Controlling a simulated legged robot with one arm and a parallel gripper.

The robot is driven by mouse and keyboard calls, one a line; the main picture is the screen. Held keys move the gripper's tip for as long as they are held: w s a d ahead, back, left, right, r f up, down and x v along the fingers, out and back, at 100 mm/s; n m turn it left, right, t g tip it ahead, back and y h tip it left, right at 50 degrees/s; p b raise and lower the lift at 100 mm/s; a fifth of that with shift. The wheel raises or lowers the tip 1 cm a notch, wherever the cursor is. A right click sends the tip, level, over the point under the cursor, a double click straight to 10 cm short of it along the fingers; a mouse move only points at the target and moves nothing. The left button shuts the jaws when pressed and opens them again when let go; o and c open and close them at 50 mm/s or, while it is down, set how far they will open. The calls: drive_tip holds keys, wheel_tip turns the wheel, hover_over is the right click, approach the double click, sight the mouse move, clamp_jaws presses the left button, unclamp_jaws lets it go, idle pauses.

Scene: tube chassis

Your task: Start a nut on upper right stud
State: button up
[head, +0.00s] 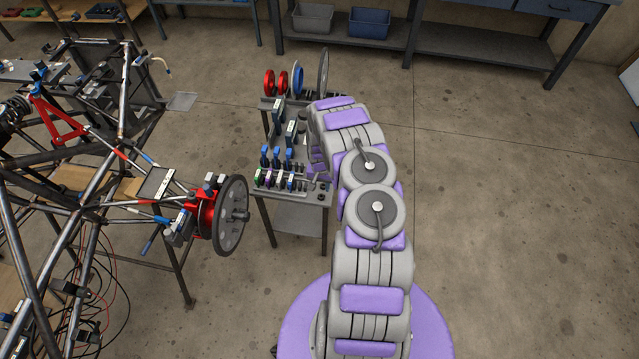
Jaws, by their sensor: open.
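The red hub assembly (205,216) sits at the chassis's right end, with a grey disc (231,232) on its outer side. A short dark shaft (241,215) sticks out of the disc. The disc is seen nearly edge-on, so I cannot make out the upper right stud. My gripper (317,180) is low over the right front part of the parts cart (305,198), to the right of the hub and apart from it. It is small and partly hidden by my arm. It is open, and I see nothing held. No loose nut can be told apart at this size.
The cart holds a row of small coloured parts (277,180), blue-topped tools (276,156), and red and blue rings (283,80) at the back. The tube chassis (60,170) fills the left. A narrow floor gap separates disc and cart. The right floor is clear.

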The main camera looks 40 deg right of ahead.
sight(321, 194)
drive_tip(key=f+b, duration=0.1)
drive_tip(key=f, duration=0.2)
drive_tip(key=f+b, duration=0.2)
drive_tip(key=shift+d+f, duration=0.2)
drive_tip(key=shift+f, duration=0.2)
drive_tip(key=shift+a+f+b, duration=0.15)
drive_tip(key=shift+f+b, duration=0.35)
drive_tip(key=shift+b, duration=0.1)
clamp_jaws()
